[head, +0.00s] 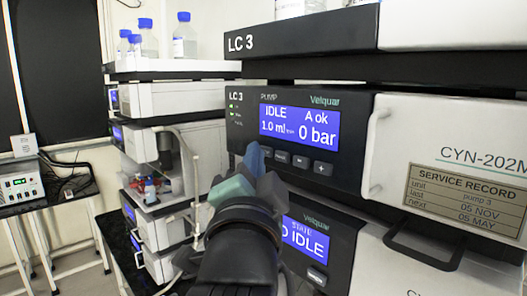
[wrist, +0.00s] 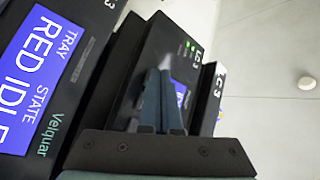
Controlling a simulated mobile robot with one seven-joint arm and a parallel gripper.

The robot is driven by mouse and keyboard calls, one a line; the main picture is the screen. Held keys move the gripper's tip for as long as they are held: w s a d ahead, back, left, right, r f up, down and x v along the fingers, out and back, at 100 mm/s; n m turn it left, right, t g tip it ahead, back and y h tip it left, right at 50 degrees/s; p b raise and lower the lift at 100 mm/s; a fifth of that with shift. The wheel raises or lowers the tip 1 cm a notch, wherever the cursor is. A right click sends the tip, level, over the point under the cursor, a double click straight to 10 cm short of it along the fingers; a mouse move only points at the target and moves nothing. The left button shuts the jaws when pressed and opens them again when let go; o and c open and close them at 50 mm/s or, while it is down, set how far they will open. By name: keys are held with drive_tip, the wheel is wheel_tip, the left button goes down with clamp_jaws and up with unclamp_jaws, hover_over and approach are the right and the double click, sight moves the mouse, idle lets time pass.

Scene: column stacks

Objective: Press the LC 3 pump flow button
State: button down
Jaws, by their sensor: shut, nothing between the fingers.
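The LC 3 pump module (head: 345,110) is a black panel with a blue screen (head: 299,127) reading IDLE, A ok, 1.0 ml and 0 bar. Below the screen is a row of small dark buttons, among them a minus button (head: 300,161) and a plus button (head: 322,168). My gripper (head: 255,156) is shut and empty, its fingertips in front of the left part of the button row. They hide part of that row, and I cannot tell whether they touch the panel. In the wrist view the shut fingers (wrist: 164,72) overlap the pump panel (wrist: 184,48).
Below the pump, another module's screen (head: 304,241) reads IDLE. A white door (head: 440,140) with a handle and service label is at right. Another instrument stack (head: 175,98) with blue-capped bottles stands behind left, and a bench (head: 50,200) is further left.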

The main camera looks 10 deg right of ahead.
drive_tip(key=shift+d, duration=0.15)
idle(0.4)
drive_tip(key=shift+s+a, duration=0.45)
drive_tip(key=shift+a, duration=0.25)
drive_tip(key=s+a, duration=0.1)
drive_tip(key=a, duration=0.1)
drive_tip(key=s+a, duration=0.2)
drive_tip(key=shift+b, duration=0.35)
idle(0.4)
